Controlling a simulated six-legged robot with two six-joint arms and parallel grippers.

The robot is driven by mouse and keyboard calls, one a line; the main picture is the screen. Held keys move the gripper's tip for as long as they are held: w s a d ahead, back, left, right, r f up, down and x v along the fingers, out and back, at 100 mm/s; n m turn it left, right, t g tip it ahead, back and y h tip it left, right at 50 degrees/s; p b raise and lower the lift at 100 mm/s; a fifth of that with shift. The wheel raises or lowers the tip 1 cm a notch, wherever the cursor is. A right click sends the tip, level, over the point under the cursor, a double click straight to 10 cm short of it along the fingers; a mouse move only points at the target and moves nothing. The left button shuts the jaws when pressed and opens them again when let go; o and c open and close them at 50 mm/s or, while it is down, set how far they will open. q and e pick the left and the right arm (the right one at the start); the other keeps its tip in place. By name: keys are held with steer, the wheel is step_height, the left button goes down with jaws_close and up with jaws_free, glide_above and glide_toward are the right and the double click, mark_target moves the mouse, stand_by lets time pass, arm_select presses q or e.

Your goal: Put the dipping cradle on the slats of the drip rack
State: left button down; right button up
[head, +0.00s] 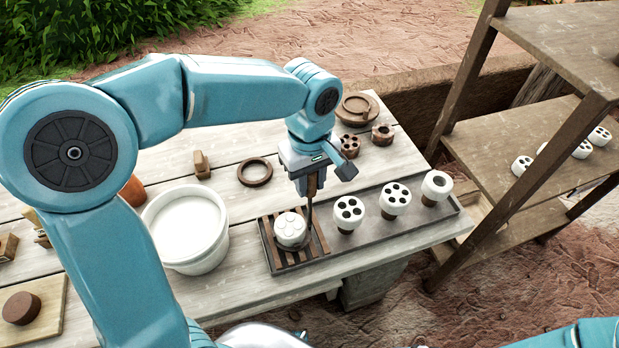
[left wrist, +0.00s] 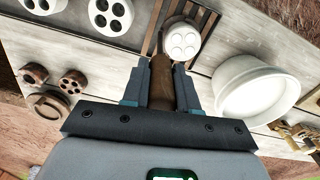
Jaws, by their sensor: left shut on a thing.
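My left gripper (head: 308,190) is shut on the brown handle of the dipping cradle (head: 309,213), whose thin dark rod runs down to the slats. The handle also shows between the fingers in the left wrist view (left wrist: 162,82). A round white piece with several shallow holes (head: 290,229) sits at the cradle's low end; it also shows in the left wrist view (left wrist: 180,41). The cradle's base is mostly hidden under it. The drip rack's brown slats (head: 318,232) lie directly below; I cannot tell whether the cradle touches them. My right gripper is out of view.
Several white pieces with dark holes stand on the long grey tray (head: 408,218) right of the slats. A white bucket of pale liquid (head: 186,226) stands close on the left. A brown ring (head: 255,172) and small brown pieces (head: 382,134) lie behind. Wooden shelves (head: 520,150) rise at right.

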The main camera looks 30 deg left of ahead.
arm_select(q)
steer(key=shift+f, duration=0.2)
steer(key=c, duration=0.9)
jaws_free()
steer(key=shift+r, duration=0.25)
step_height(320, 180, up, 11)
steer(key=shift+w+f+p, duration=0.1)
steer(key=shift+p, duration=0.5)
steer(key=shift+r, duration=0.6)
steer(key=shift+s, duration=0.2)
